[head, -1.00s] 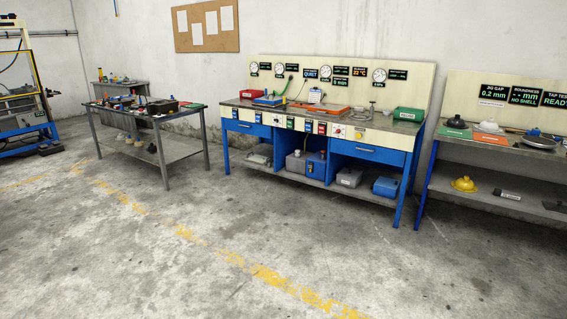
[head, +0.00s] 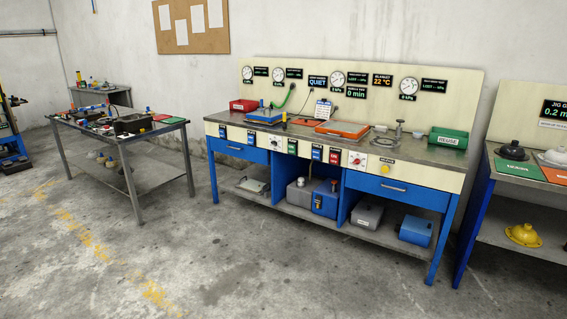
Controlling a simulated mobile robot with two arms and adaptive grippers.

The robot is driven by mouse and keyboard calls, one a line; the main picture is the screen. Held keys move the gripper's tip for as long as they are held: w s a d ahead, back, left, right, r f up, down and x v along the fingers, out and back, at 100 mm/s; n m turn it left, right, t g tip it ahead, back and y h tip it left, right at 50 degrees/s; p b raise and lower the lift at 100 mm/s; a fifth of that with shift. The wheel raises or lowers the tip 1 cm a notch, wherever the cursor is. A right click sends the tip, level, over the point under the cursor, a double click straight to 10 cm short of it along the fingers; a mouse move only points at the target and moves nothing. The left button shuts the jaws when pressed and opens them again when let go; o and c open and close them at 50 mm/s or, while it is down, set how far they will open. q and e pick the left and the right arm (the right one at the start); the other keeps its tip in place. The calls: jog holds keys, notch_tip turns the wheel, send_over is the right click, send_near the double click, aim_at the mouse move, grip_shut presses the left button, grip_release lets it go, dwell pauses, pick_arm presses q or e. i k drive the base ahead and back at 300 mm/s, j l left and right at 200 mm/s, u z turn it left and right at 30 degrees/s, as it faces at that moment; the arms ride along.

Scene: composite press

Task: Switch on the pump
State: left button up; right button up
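A blue pump-like unit (head: 325,199) stands on the lower shelf of the blue workbench, beside a grey box (head: 300,192). The bench's cream front panel (head: 260,139) carries several small coloured switches: a green one (head: 292,147), a blue one (head: 317,152), a red one (head: 334,156), and a white plate with a red knob (head: 357,161). A yellow round button (head: 384,169) sits further right. The switch labels are too small to read. Gauges (head: 337,78) on the back panel read 0 kPa. Neither of my grippers is in view.
A steel table with tools (head: 165,127) stands to the left, and another bench with a green mat (head: 513,167) to the right. The concrete floor (head: 240,270) before the workbench is clear.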

aim_at(292, 148)
jog(key=i, duration=1)
jog(key=i+j+z, duration=0.1)
jog(key=i, duration=0.95)
jog(key=i+j, duration=0.2)
jog(key=i, duration=0.25)
jog(key=i+j, duration=0.25)
jog(key=i, duration=0.2)
jog(key=i+j+u, duration=0.1)
jog(key=i, duration=0.35)
jog(key=i+j, duration=0.3)
jog(key=i, duration=0.15)
